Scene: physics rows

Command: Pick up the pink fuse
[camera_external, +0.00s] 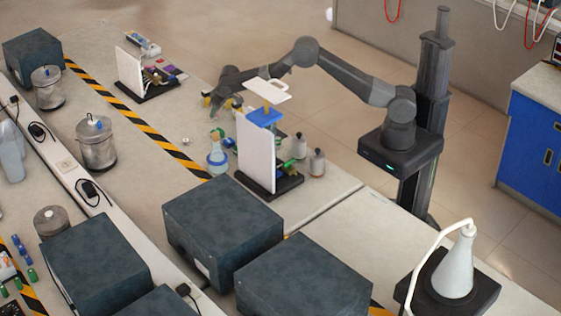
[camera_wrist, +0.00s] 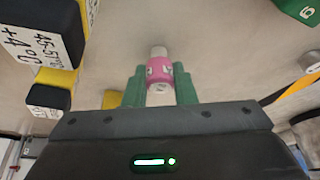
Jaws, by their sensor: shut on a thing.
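The pink fuse (camera_wrist: 159,70), a small cylinder with a pink band and pale metal ends, is in the middle of the wrist view. My gripper (camera_wrist: 159,88) has its two green fingers closed on either side of the fuse. In the external view my gripper (camera_external: 213,108) hangs low at the far right side of the bench, its fingers partly blurred. The fuse cannot be made out there. I cannot tell whether the fuse still touches the surface beneath it.
A white panel on a black base (camera_external: 262,188) and a blue-liquid flask (camera_external: 217,160) stand near my gripper. Another panel stand (camera_external: 130,72) is farther back. Yellow-and-black blocks (camera_wrist: 50,88) with labels are left in the wrist view. Dark boxes (camera_external: 222,228) fill the front.

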